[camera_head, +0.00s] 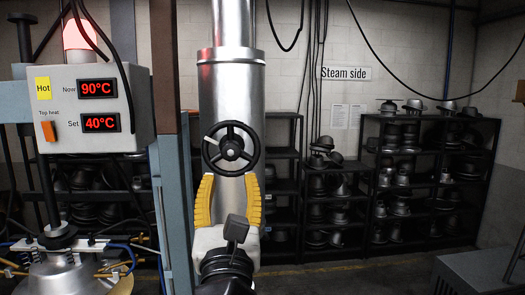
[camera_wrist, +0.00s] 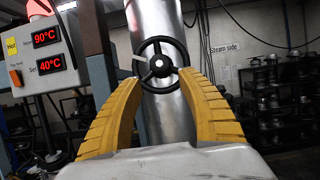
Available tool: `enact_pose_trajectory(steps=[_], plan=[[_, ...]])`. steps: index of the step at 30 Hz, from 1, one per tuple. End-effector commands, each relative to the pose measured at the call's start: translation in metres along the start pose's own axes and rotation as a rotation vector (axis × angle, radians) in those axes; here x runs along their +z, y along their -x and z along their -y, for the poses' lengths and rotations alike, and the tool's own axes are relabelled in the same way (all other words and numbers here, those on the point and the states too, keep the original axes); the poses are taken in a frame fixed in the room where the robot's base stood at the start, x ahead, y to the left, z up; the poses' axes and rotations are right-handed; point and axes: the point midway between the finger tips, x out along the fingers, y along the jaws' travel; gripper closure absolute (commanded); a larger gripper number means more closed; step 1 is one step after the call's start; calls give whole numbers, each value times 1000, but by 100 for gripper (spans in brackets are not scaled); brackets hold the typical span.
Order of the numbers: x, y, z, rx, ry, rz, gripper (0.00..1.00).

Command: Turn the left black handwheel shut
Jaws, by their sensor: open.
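One black handwheel (camera_head: 230,148) with spokes and a central hub shows in the head view, on the front of a silver vertical pipe. It also shows in the wrist view (camera_wrist: 160,64), upright and facing me, with a pale marker at its upper left. My gripper (camera_head: 229,181) has two yellow ridged fingers spread apart. In the head view the fingertips appear just below the wheel, one to each side. In the wrist view the gripper (camera_wrist: 160,84) frames the wheel's lower part between its fingertips. I cannot tell whether either finger touches the rim. Nothing is held.
At left, a control box (camera_head: 88,108) reads Now 90°C and Set 40°C, with a lit red lamp (camera_head: 78,34) above. A blue-grey post (camera_head: 174,210) stands close left of my gripper. Black shelves (camera_head: 405,178) of metal hat forms line the back wall.

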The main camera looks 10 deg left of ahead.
Motion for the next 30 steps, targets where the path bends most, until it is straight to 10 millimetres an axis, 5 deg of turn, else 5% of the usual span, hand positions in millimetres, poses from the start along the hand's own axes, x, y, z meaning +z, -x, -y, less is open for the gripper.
enact_pose_trajectory(steps=[12,26,30], plan=[[1,-80,2,-4,-3,-2,54],[0,-96,2,-3,-4,-2,54],[0,-96,2,-3,-5,-2,89]])
